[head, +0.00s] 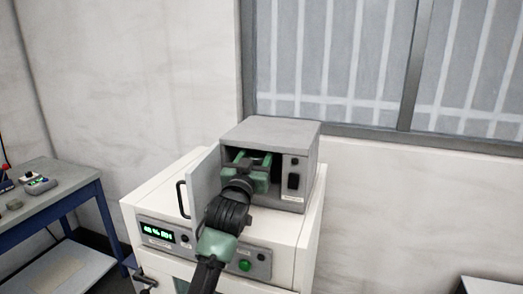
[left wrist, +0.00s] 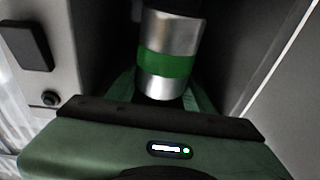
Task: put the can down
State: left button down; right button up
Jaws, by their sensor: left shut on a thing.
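The can (left wrist: 168,62) is a silver cylinder with a green band, seen in the left wrist view just in front of my gripper's palm. In the head view my left gripper (head: 253,162) reaches into the open front of a small grey box-shaped device (head: 270,133). The gripper is shut on the can, though the finger contact is mostly hidden. In the head view the can is hardly visible in the dark opening. I cannot tell whether the can touches the floor inside. My right gripper is not in view.
The device's door (head: 205,180) stands open left of my arm. The device sits on a white cabinet (head: 312,235) with a green display and buttons. A blue-framed bench (head: 75,180) with small items stands left. A barred window (head: 345,60) is behind.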

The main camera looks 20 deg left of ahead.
pick_arm(q)
jog(key=shift+w+r, duration=0.1)
jog(key=shift+w, duration=0.55)
jog(key=w, duration=0.1)
jog(key=w+f+p, duration=0.1)
jog(key=w, duration=0.1)
jog(key=shift+w+f+p, duration=0.3)
jog(key=shift+f+p, duration=0.05)
jog(key=shift+s+a+r, duration=0.1)
jog(key=shift+s, duration=0.05)
jog(key=shift+f+b, duration=0.4)
jog(key=shift+f, duration=0.25)
jog(key=c, duration=0.6)
grip_release()
jog(key=shift+f, duration=0.15)
